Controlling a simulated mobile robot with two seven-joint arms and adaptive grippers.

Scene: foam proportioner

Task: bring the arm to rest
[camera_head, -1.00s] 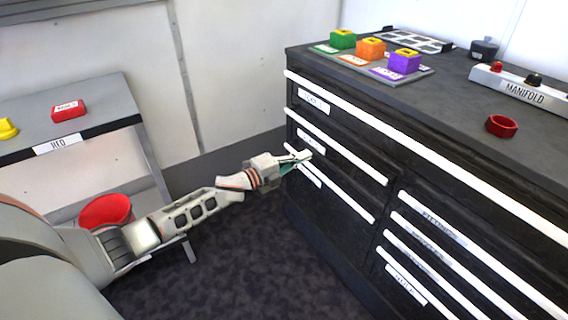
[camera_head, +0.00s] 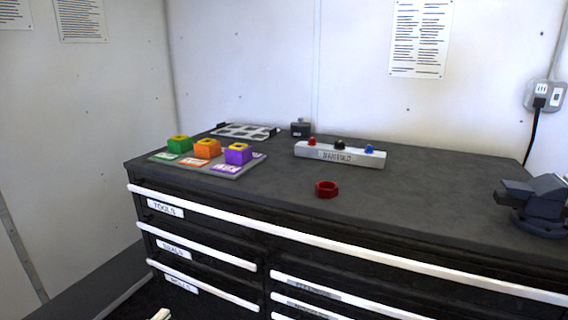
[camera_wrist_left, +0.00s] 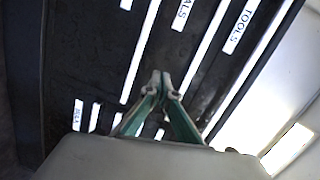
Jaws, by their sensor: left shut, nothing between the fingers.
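My left gripper (camera_wrist_left: 160,88) shows in the left wrist view with its two green-backed fingers together at the tips and nothing between them. It points at the dark front of the drawer cabinet (camera_wrist_left: 185,65), whose white handles run slantwise there. I cannot tell whether the fingertips touch the front. In the head view only a small piece of the left gripper (camera_head: 160,315) shows at the bottom edge, in front of the lower left drawers. My right gripper is in neither view.
On the cabinet top (camera_head: 420,205) are a board with green, orange and purple blocks (camera_head: 238,153), a grey tray (camera_head: 245,131), the manifold (camera_head: 340,155), a red ring (camera_head: 326,189) and a vise (camera_head: 537,205). The drawers look closed.

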